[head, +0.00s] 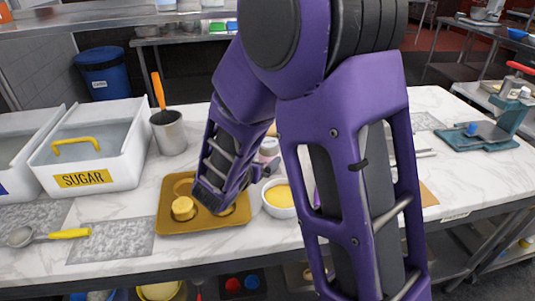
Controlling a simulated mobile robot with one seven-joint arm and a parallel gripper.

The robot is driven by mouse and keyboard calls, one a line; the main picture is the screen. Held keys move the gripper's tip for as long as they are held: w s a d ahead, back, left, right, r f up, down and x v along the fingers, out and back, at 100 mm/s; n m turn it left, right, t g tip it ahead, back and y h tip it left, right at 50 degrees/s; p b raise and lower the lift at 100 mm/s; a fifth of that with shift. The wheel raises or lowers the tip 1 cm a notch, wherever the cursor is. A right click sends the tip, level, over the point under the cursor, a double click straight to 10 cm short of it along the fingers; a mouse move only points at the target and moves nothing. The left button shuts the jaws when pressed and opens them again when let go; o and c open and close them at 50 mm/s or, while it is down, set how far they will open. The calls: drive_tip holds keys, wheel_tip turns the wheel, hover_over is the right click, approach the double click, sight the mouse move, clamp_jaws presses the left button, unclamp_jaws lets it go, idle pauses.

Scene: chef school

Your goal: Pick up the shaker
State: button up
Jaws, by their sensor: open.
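A small pale container with a pinkish lower part, which looks like the shaker (269,147), stands on the marble counter behind the white bowl. My arm hides part of it, so its full shape does not show. My gripper (250,178) is over the right side of the muffin tray, in front of the shaker and to its left. It is small and dark in the head view, and its jaws are open. I see nothing held between them. I cannot tell the exact gap to the shaker.
The brown muffin tray (167,216) holds a yellow piece (183,207). A white bowl (281,211) of yellow filling stands close right of my gripper. A metal pot (170,134) and a sugar bin (118,165) stand left. A teal press (488,137) stands far right.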

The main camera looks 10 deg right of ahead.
sight(267, 152)
drive_tip(key=x, duration=0.7)
drive_tip(key=shift+w+d+f, duration=0.1)
drive_tip(key=shift+w+d, duration=0.05)
drive_tip(key=shift+w, duration=0.05)
drive_tip(key=x, duration=0.3)
drive_tip(key=r+x, duration=0.1)
drive_tip(key=x, duration=0.1)
drive_tip(key=shift+w+f+p, duration=0.15)
drive_tip(key=shift+w+p, duration=0.15)
drive_tip(key=shift+w, duration=0.2)
drive_tip(key=c, duration=1.5)
